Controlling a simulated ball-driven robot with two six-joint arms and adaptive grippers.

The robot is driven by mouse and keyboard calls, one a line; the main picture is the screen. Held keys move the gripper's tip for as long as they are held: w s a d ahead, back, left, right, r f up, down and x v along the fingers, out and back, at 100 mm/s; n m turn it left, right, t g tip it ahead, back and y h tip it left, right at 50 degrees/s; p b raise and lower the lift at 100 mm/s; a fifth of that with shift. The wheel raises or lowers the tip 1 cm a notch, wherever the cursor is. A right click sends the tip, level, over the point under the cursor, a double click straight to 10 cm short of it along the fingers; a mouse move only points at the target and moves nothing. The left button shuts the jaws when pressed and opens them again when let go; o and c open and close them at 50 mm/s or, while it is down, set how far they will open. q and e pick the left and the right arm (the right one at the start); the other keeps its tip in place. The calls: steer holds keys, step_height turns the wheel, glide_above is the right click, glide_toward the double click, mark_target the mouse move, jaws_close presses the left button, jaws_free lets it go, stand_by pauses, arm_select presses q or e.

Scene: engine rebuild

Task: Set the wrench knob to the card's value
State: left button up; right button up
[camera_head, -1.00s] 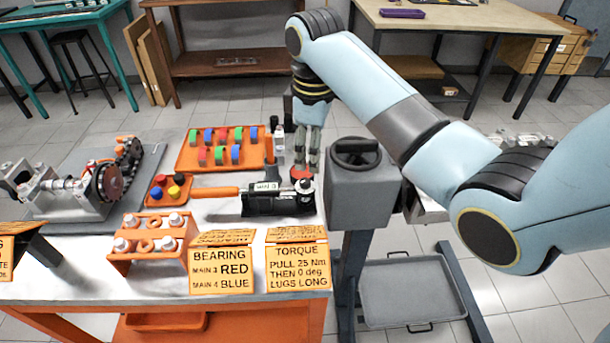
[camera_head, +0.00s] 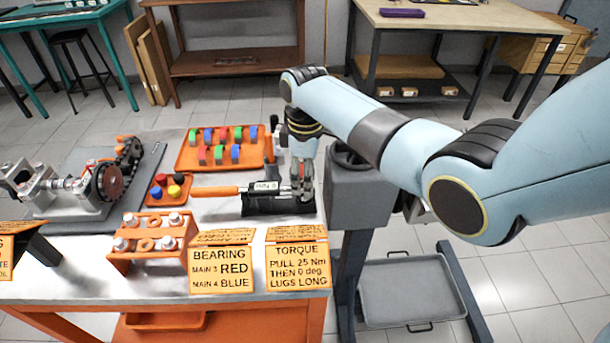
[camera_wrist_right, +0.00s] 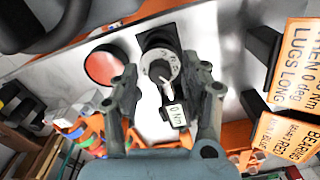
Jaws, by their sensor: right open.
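The torque wrench (camera_head: 229,191) has an orange handle and lies in a black cradle (camera_head: 262,208) on the bench. Its small display (camera_wrist_right: 176,114) reads 0 Nm in the right wrist view. The round grey knob (camera_wrist_right: 152,60) with a pale pointer is at the wrench's right end. The torque card (camera_head: 298,268) reads "PULL 25 Nm THEN 0 deg LUGS LONG". My right gripper (camera_head: 302,192) is over the knob end; the wrist view shows its open fingers (camera_wrist_right: 162,82) on either side of the knob. Contact cannot be told. My left gripper is out of view.
A red disc (camera_wrist_right: 105,66) lies beside the knob. The orange tray (camera_head: 181,162) of coloured shells is behind, the bearing card (camera_head: 221,270) in front, and an orange rack (camera_head: 150,262) at front left.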

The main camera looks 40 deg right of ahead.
jaws_close()
steer(key=shift+n, duration=0.3)
steer(key=n+p, duration=0.2)
steer(key=shift+r+n, duration=0.1)
steer(key=shift+n, duration=0.2)
steer(key=shift+n+p, duration=0.95)
steer(key=shift+n, duration=1.35)
jaws_free()
